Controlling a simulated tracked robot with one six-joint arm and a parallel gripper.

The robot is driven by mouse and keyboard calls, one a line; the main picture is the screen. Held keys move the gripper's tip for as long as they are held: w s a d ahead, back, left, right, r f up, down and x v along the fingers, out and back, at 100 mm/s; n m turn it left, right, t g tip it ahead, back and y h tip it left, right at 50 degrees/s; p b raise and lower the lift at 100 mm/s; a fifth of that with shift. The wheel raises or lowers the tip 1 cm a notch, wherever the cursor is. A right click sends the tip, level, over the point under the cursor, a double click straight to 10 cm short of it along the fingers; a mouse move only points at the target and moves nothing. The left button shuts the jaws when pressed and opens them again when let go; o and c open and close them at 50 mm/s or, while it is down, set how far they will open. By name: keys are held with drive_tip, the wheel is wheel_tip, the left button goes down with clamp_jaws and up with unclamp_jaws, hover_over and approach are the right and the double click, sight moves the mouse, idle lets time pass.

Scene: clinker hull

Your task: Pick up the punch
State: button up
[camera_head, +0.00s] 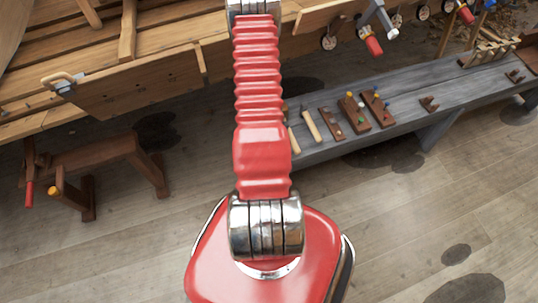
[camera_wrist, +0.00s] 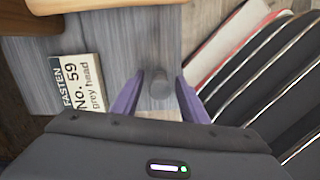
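In the wrist view, a short grey round-ended thing (camera_wrist: 160,86), which looks like the punch seen nearly end-on, is over the grey bench top (camera_wrist: 110,40). My gripper (camera_wrist: 162,78) has two purple fingers, one on each side of it. The fingers are spread, with a narrow gap showing on either side, so the gripper looks open. The lower part of the punch is hidden. In the head view, my red arm hides the gripper, and I cannot make out the punch there.
A label card (camera_wrist: 80,84) reading "FASTEN No. 59 grey head" lies left of the fingers. Wooden pieces (camera_wrist: 100,4) are at the top. Along the grey bench (camera_head: 400,95) lie wooden-handled tools (camera_head: 311,126) and brown blocks (camera_head: 353,110). The wooden hull (camera_head: 130,85) stands behind.

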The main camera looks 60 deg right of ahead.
drive_tip(key=shift+c, duration=0.4)
clamp_jaws()
